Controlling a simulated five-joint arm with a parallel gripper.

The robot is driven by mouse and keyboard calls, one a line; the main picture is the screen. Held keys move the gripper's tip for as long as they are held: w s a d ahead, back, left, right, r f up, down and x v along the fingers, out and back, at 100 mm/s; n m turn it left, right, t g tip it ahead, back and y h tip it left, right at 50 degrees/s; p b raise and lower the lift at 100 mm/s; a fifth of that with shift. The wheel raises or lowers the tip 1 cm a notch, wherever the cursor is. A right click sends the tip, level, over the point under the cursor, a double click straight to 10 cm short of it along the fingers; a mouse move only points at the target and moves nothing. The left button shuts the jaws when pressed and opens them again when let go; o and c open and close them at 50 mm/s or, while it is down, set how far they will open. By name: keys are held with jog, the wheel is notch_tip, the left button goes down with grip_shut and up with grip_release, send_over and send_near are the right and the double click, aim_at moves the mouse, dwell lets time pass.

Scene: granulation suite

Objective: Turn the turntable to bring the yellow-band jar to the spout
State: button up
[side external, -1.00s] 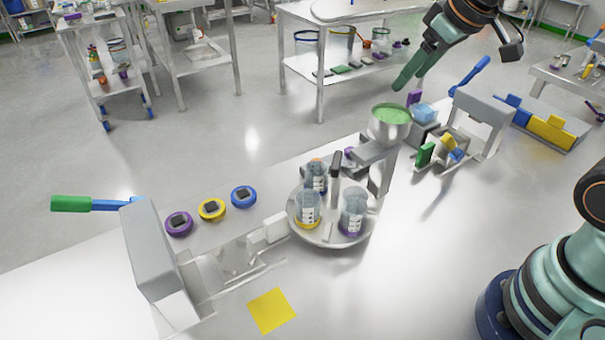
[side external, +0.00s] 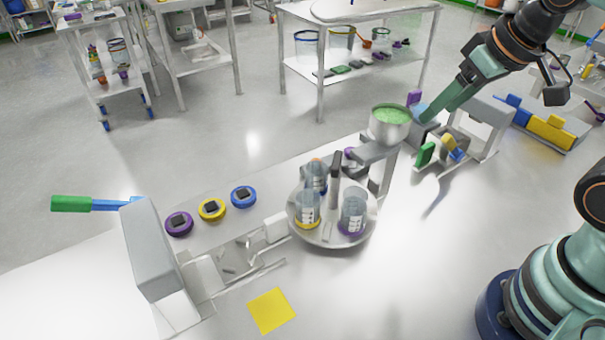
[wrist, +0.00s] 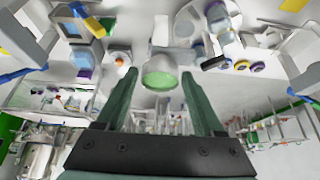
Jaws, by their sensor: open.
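The round grey turntable (side external: 330,240) stands mid-bench with three jars around a dark-topped upright handle. The yellow-band jar (side external: 307,212) is at its front left, away from the spout. The purple-band jar (side external: 352,212) is at front right; a third jar (side external: 316,176) stands at the back, its band partly hidden. The grey spout (side external: 372,152) sits under a hopper (side external: 391,128) of green powder, beside the turntable's back right. My gripper (side external: 428,114) is open and empty, right of the hopper. In the wrist view the hopper (wrist: 160,80) shows between its fingers.
Purple (side external: 179,223), yellow (side external: 211,209) and blue (side external: 243,196) rings lie left of the turntable. A grey press (side external: 150,250) with a green-tipped lever is at far left. A yellow square (side external: 271,310) lies in front. A grey frame (side external: 490,118) and yellow-blue blocks (side external: 550,128) stand right.

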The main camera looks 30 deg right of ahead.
dwell(0.3)
jog(key=o, duration=0.5)
jog(key=shift+w+a+r, duration=0.1)
jog(key=n+g, duration=0.6)
jog(key=n, duration=0.3)
send_over(337, 159)
notch_tip(337, 159, down, 11)
jog(key=shift+f, duration=0.15)
grip_shut()
